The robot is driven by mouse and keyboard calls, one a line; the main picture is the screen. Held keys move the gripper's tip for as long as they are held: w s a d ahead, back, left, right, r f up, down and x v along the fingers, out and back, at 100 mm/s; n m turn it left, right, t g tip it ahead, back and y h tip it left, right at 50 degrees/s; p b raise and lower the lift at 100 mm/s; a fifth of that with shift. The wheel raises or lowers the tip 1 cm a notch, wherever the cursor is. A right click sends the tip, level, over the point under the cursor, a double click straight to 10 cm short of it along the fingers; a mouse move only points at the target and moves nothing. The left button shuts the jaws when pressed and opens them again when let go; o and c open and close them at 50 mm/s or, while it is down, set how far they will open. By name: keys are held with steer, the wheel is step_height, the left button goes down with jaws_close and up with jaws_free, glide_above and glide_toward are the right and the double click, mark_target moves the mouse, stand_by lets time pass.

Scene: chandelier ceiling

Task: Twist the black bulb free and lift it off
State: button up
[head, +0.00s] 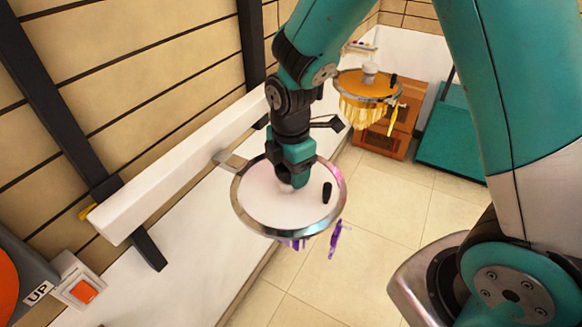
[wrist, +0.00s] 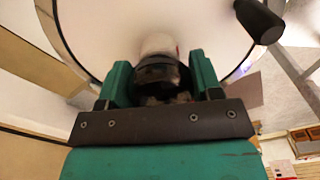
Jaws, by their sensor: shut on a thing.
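My gripper (head: 291,176) points down at the middle of a round white plate with a shiny metal rim (head: 252,216), the near chandelier ceiling piece. In the wrist view my gripper (wrist: 158,78) has its two teal fingers on either side of a dark, rounded bulb (wrist: 156,71), and is shut on it. A pale, whitish part (wrist: 158,43) shows just beyond the bulb, toward the plate. In the head view my gripper hides most of the bulb. I cannot tell whether the bulb is still seated.
A short black peg (head: 327,193) stands on the plate right of my gripper; it also shows in the wrist view (wrist: 259,20). Purple pendants (head: 334,240) hang below the rim. A second, yellow chandelier (head: 366,85) is at the back. A white rail (head: 180,165) runs along the left wall.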

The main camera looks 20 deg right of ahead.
steer(key=n, duration=0.3)
steer(key=shift+n, duration=0.3)
steer(key=shift+s, duration=0.1)
steer(key=n+p, duration=0.1)
steer(key=n, duration=0.2)
steer(key=shift+f+n, duration=0.1)
steer(key=shift+n, duration=0.2)
stand_by(0.4)
steer(key=shift+r+p, duration=1.5)
steer(key=shift+r, duration=0.35)
steer(key=shift+c, duration=0.4)
steer(key=shift+r, duration=0.1)
